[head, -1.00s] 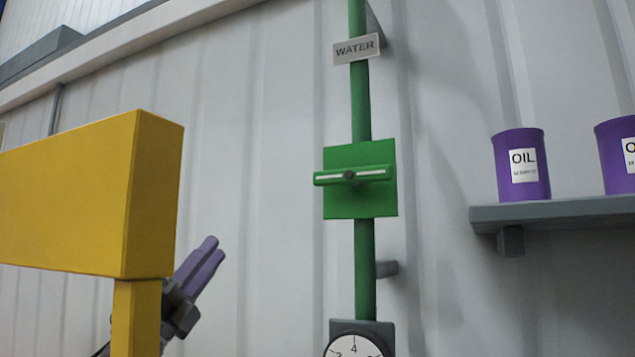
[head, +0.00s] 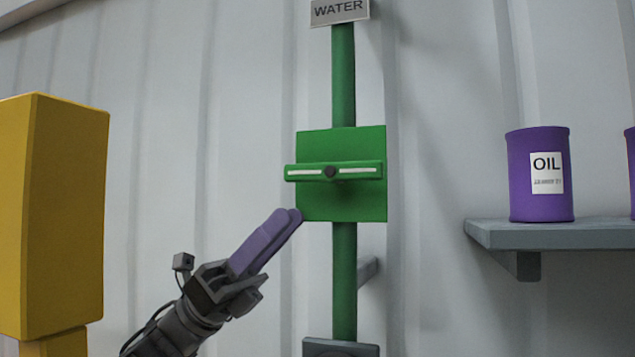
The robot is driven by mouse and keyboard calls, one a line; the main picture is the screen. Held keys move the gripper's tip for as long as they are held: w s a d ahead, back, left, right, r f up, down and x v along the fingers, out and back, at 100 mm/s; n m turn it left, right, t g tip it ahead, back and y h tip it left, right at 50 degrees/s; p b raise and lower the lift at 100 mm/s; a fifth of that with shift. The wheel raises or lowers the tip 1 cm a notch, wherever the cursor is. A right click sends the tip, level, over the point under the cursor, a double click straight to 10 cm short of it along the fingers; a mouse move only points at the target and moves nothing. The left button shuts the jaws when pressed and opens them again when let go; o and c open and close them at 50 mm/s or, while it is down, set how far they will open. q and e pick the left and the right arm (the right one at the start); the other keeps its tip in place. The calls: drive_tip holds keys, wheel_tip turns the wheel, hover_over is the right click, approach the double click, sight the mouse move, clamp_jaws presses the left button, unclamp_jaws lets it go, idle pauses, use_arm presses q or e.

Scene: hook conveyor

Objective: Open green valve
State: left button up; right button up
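The green valve handle (head: 352,172) is a flat bar with a white stripe. It lies horizontal, across the vertical green pipe (head: 344,265), in front of a square green plate (head: 345,205). My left gripper (head: 285,218) shows in the head view below and left of the handle, pointing up and right. Its purple fingers look close together with nothing seen between them; from this angle I cannot tell whether they are open or shut. The fingertips appear near the plate's lower left corner, and any gap in depth is unclear. My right gripper is not in view.
A yellow post (head: 58,215) stands at the left. A WATER sign (head: 340,11) hangs on the pipe above the plate. A gauge housing (head: 340,348) is cut off at the bottom. A grey shelf (head: 560,236) at the right holds purple OIL cans (head: 538,200).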

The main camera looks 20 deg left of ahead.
sight(318, 185)
use_arm(q)
drive_tip(key=p+x, duration=0.2)
drive_tip(key=x, duration=0.5)
drive_tip(key=shift+d+r+p, duration=0.2)
drive_tip(key=shift+p, duration=0.15)
drive_tip(key=shift+c, duration=0.4)
clamp_jaws()
